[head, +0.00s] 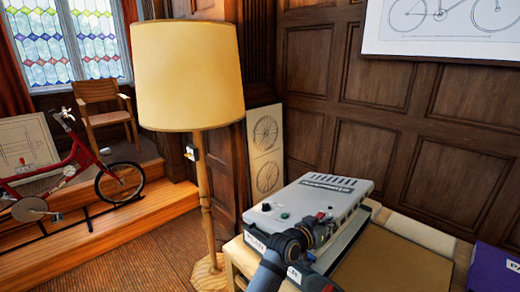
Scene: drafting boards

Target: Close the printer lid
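The printer (345,187) stands on a table at the lower right, with a light grey top, vent slots along its back right edge and a dark label strip. Its front bears a green button and a red one. I cannot tell how far the lid stands open. My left gripper (326,224) is at the printer's near side, in front of its grey casing. My arm hides part of the printer's front. The fingers are small and dark, so I cannot tell whether they are open or shut, or whether they touch the printer. My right gripper does not show.
A floor lamp (188,76) with a cream shade stands left of the table. A tan board (392,264) lies right of the printer, and a purple box (494,268) is at the far right. A red bicycle (72,172) and a wooden chair (102,104) stand at the left.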

